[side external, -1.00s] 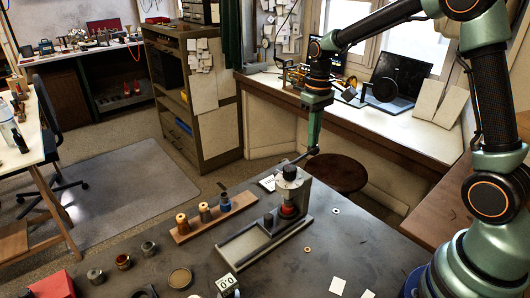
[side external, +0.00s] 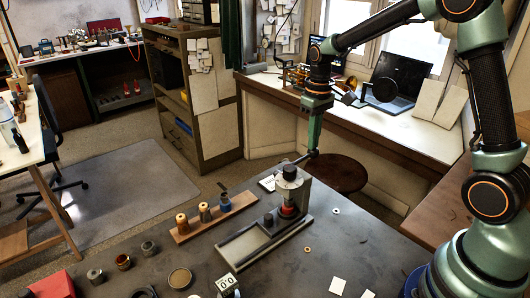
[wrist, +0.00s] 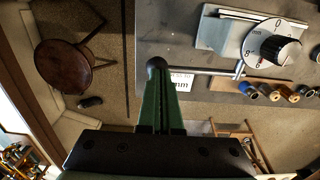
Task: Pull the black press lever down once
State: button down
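The black press lever (side external: 303,158) slants up and right from the head to a dark ball knob (side external: 314,153). The lever rod also shows in the wrist view (wrist: 205,71). My gripper (side external: 314,146) points down at the knob. In the wrist view my green fingers (wrist: 158,84) lie side by side, tips at the knob. Exact contact is hidden.
A wooden strip (side external: 214,217) with several spools lies left of the press. Several small cups and a round lid (side external: 179,278) are at the front left. A brown stool (side external: 340,174) stands behind the bench.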

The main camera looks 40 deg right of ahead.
jog(key=shift+f, duration=1.1)
dwell(0.9)
jog(key=shift+r, duration=4.45)
